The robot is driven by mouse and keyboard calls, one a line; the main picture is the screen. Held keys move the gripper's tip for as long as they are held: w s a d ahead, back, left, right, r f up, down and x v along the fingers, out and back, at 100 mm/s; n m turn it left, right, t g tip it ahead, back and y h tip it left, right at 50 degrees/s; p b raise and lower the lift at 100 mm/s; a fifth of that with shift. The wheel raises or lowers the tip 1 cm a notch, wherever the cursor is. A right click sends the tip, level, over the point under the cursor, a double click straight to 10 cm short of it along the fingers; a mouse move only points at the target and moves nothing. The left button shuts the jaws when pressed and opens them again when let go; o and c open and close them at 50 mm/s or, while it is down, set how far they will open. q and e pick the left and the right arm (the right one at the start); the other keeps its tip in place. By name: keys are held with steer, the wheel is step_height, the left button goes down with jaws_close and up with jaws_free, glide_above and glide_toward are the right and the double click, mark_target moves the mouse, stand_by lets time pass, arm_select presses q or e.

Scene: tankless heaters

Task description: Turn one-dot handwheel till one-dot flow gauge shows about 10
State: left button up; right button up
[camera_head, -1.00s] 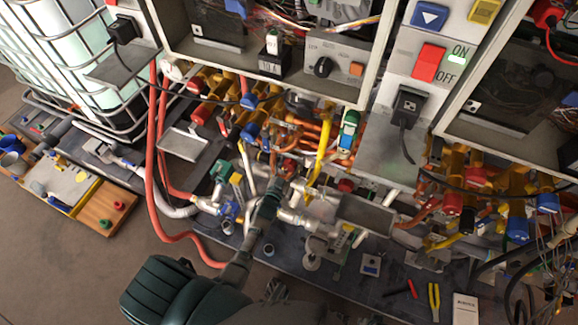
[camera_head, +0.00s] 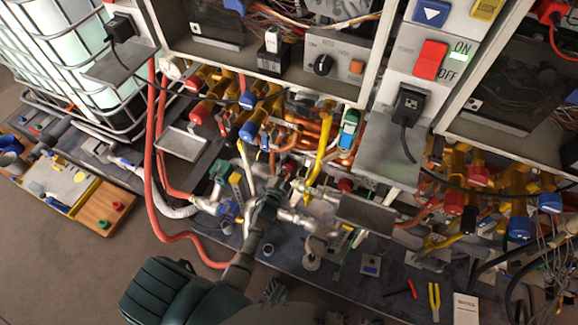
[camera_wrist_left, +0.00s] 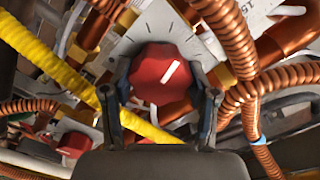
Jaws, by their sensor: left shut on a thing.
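In the left wrist view a red handwheel (camera_wrist_left: 150,78) with a white pointer line sits in front of a pale plate with dark tick marks (camera_wrist_left: 150,32). My left gripper (camera_wrist_left: 162,92) has one finger on each side of it and is shut on it. The pointer line leans up and to the right. In the head view my left gripper (camera_head: 280,184) reaches into the pipework below the middle cabinet and hides the handwheel. I cannot make out one-dot marks or a flow gauge reading. My right gripper is not in view.
A yellow hose (camera_head: 321,150) and copper pipes stand close to the gripper. A grey metal box (camera_head: 366,213) is to its right. A red hose (camera_head: 152,190) loops down at the left. A cabinet panel with an ON/OFF switch (camera_head: 430,60) stands above. The floor at lower left is clear.

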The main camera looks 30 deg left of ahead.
arm_select(q)
steer(key=shift+d+f, duration=0.1)
steer(key=shift+f, duration=0.05)
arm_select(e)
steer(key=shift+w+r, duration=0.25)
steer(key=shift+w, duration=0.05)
arm_select(q)
steer(key=o, duration=0.9)
steer(key=shift+c, duration=0.2)
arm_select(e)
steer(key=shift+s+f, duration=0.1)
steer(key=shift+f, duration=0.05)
arm_select(q)
steer(key=shift+s, duration=0.1)
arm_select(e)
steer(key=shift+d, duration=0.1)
arm_select(q)
steer(key=shift+s, duration=0.35)
steer(key=s, duration=1.1)
steer(key=shift+d, duration=0.35)
